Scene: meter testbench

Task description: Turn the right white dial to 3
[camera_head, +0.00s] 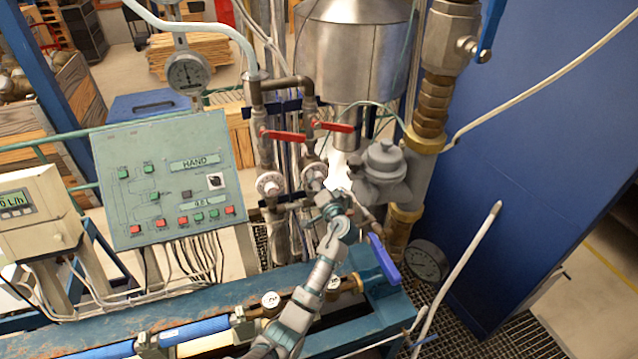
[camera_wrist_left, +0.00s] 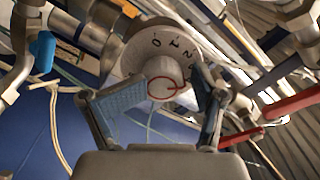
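The right white dial (camera_head: 314,174) is on the right-hand pipe below the red valve handles in the head view, partly next to my gripper. In the left wrist view the dial (camera_wrist_left: 137,52) shows large, with the digits 0, 1 and 2 readable and a red ring mark on its central knob. My left gripper (camera_head: 335,203) is just below and right of the dial in the head view. In the wrist view its open fingers (camera_wrist_left: 168,88) stand on either side of the knob; contact cannot be told. My right gripper is out of view.
The left white dial (camera_head: 270,184) sits on the neighbouring pipe. Two red handles (camera_head: 283,135) are above. A green control panel (camera_head: 170,180) stands left. A grey valve body (camera_head: 383,170) and a blue handle (camera_head: 385,260) are close right of my gripper.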

